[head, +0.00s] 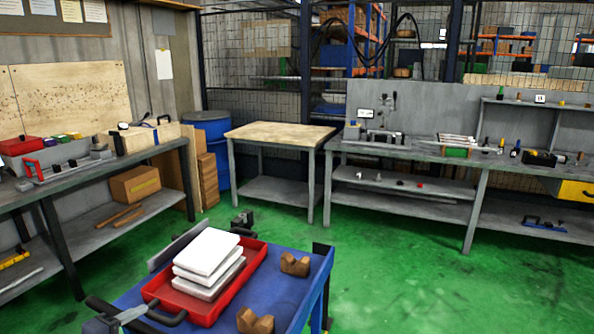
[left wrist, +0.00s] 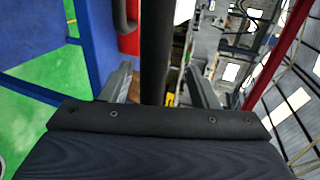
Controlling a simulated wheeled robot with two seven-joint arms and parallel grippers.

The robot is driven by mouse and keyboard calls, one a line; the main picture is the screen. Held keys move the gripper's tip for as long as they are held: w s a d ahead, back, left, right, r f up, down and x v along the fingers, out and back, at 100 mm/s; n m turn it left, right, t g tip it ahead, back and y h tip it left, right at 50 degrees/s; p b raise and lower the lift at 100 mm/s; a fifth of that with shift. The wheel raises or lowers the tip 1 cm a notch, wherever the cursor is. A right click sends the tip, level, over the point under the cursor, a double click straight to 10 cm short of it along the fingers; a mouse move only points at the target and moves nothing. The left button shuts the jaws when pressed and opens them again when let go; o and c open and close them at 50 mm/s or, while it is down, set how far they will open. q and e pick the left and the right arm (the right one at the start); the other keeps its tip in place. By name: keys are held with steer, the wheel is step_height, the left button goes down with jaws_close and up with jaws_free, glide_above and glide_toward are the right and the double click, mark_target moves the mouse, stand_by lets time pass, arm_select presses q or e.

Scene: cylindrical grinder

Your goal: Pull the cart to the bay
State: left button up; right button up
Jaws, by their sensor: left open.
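The blue cart (head: 283,290) stands on the green floor at the bottom of the head view. It carries a red tray (head: 205,308) with a stack of white blocks (head: 208,256) in it, and two brown notched blocks (head: 295,264) (head: 254,321) beside the tray. Its black handle (head: 170,318) is at the near left end. My left gripper (head: 118,319) is at that handle. In the left wrist view, the handle bar (left wrist: 155,35) runs between the open fingers of my left gripper (left wrist: 158,75); gaps show on both sides. My right gripper is not in view.
A wood-topped table (head: 280,134) stands at the back, beside a blue barrel (head: 212,140). A long grey bench (head: 400,150) runs along the right. A cluttered bench (head: 85,172) is at the left. Green floor (head: 430,285) is clear right of the cart.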

arm_select(q)
steer(key=s+a+r+p, duration=0.2)
steer(key=s+r+p, duration=0.2)
steer(key=s+p, duration=0.2)
steer(key=shift+a, duration=0.2)
steer(key=shift+w, duration=0.1)
